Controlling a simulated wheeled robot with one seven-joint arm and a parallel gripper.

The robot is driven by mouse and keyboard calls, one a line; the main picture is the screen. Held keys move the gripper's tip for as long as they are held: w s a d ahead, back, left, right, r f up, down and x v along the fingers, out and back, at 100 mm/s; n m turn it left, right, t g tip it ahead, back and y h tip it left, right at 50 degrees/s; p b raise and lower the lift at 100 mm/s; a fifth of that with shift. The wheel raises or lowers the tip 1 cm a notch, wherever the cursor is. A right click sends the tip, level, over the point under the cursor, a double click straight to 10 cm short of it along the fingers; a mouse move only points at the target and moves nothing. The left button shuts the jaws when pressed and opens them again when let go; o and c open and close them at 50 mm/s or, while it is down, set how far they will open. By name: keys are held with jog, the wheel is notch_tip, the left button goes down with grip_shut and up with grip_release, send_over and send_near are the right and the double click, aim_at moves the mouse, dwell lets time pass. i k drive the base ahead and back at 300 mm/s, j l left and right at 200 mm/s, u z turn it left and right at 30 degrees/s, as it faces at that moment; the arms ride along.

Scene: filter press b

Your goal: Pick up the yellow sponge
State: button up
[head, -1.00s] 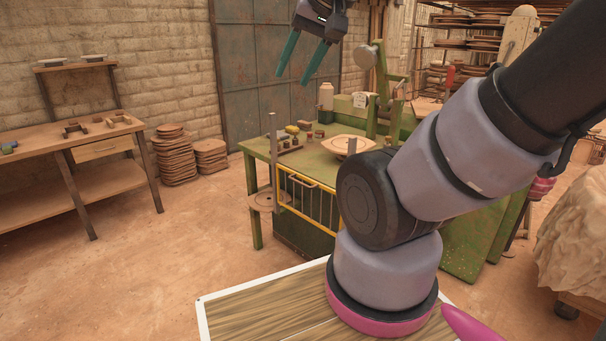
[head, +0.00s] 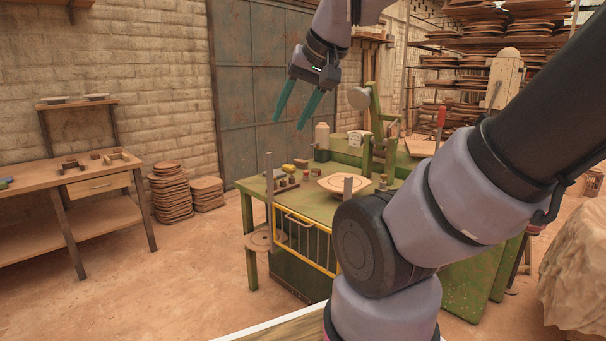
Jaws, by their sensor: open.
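A small yellow sponge (head: 288,168) appears to lie among small items on the far left part of the green table (head: 330,205). It is small in the head view, so its exact outline is hard to tell. My gripper (head: 289,124) has two teal fingers, spread apart and empty, pointing down and slightly left. In the picture the fingertips are above the sponge, with a clear gap. I cannot tell how far apart they are in depth.
A grey upright post (head: 269,185) and a yellow rail frame (head: 304,245) stand at the table's front left. Open floor lies left.

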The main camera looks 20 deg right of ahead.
aim_at(285, 168)
jog(key=i+u, duration=0.15)
jog(key=u, duration=0.35)
jog(key=i+u, duration=0.15)
jog(key=i, duration=1.7)
jog(key=i+z, duration=0.15)
jog(key=i, duration=0.55)
jog(key=i+z, duration=0.15)
jog(key=i, duration=0.55)
jog(key=i+j+z, duration=0.2)
jog(key=i, duration=0.45)
jog(key=i+l+z, duration=0.25)
jog(key=i+z, duration=0.25)
jog(key=i, duration=0.25)
jog(key=i+z, duration=0.5)
jog(key=i, duration=0.2)
jog(key=i+j+z, duration=0.3)
jog(key=i+z, duration=0.2)
jog(key=i, duration=0.25)
jog(key=i+z, duration=0.45)
jog(key=i+j+z, duration=0.1)
jog(key=z, duration=0.4)
jog(key=i+j+z, duration=0.3)
jog(key=z, duration=0.15)
jog(key=i+z, duration=0.1)
jog(key=z, duration=1.35)
